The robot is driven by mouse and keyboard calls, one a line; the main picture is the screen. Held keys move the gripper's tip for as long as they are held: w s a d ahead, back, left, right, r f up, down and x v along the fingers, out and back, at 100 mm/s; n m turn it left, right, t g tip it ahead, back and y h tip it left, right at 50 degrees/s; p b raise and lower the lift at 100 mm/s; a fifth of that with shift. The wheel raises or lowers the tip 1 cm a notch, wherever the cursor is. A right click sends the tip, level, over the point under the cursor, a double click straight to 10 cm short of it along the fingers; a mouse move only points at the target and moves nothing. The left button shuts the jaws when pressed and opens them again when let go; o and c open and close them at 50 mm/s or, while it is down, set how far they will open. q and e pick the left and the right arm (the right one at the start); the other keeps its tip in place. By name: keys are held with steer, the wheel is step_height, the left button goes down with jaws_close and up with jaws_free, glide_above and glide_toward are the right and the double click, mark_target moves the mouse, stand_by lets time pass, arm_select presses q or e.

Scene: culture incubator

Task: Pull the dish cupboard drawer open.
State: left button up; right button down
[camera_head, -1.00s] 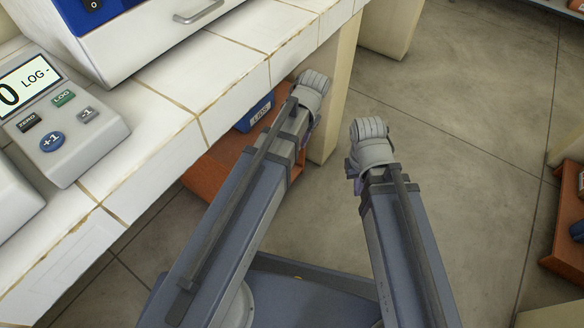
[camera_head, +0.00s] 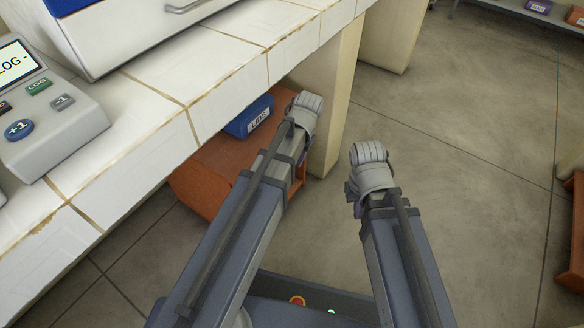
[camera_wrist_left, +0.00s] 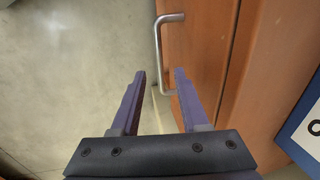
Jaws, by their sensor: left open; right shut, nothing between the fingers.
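The orange-brown dish cupboard (camera_head: 204,192) is under the white bench, partly hidden by my left arm. In the left wrist view its orange front (camera_wrist_left: 203,40) fills the upper right, with a metal bar handle (camera_wrist_left: 157,52) on it. My left gripper (camera_wrist_left: 158,73) is open. The handle shows between and just ahead of its fingertips; I cannot tell if it is inside them. Nothing is gripped. I cannot tell from these views whether the drawer is shut. My right gripper (camera_head: 352,194) is mostly hidden behind its wrist, over open floor, away from the cupboard.
A blue box labelled LIDS (camera_head: 249,117) sits on top of the cupboard. The tiled bench (camera_head: 140,130) overhangs it, with a pale bench leg (camera_head: 333,110) behind. A counter device (camera_head: 52,115) stands on the bench.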

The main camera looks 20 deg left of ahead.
arm_select(q)
steer(key=f+b, duration=0.3)
steer(key=f, duration=0.1)
steer(key=shift+w+a, duration=0.1)
steer(key=shift+a, duration=0.25)
steer(key=shift+r, duration=0.1)
steer(key=shift+c, duration=0.4)
jaws_close()
stand_by(0.6)
